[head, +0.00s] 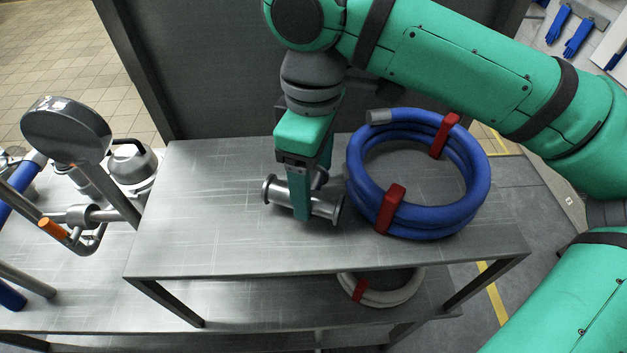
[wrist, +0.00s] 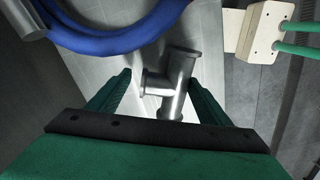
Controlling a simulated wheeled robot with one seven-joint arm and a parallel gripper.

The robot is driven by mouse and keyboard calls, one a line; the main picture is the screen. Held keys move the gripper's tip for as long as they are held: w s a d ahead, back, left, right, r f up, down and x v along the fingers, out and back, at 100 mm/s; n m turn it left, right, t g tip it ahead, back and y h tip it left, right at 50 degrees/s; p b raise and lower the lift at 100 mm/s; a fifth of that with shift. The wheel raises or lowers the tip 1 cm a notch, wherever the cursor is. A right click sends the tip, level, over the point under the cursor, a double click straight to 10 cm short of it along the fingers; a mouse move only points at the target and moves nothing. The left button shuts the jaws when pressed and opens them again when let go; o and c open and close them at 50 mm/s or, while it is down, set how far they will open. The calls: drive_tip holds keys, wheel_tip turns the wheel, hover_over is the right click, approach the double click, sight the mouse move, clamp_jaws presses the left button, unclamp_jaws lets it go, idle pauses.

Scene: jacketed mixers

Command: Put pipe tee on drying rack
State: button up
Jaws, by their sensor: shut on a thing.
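The pipe tee (head: 325,203) is a shiny metal fitting with flanged ends. It lies sideways on or just above the upper metal shelf, and I cannot tell whether it touches. My gripper (head: 302,208) points down and is shut on the tee, with one finger in front of it hiding its middle. In the wrist view the tee (wrist: 178,78) sits between the two green fingers, its flanges reaching beyond the tips. I cannot identify a separate drying rack in these views.
A blue hose coil (head: 470,200) with red clips lies right of the tee on the shelf (head: 220,235). The shelf's left part is bare. A paler coil (head: 400,293) lies below. Piping with a round gauge (head: 66,130) stands at left. A beige block (wrist: 262,30) shows in the wrist view.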

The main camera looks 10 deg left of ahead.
drive_tip(key=shift+f, duration=0.7)
drive_tip(key=shift+f, duration=0.15)
drive_tip(key=o, duration=1.5)
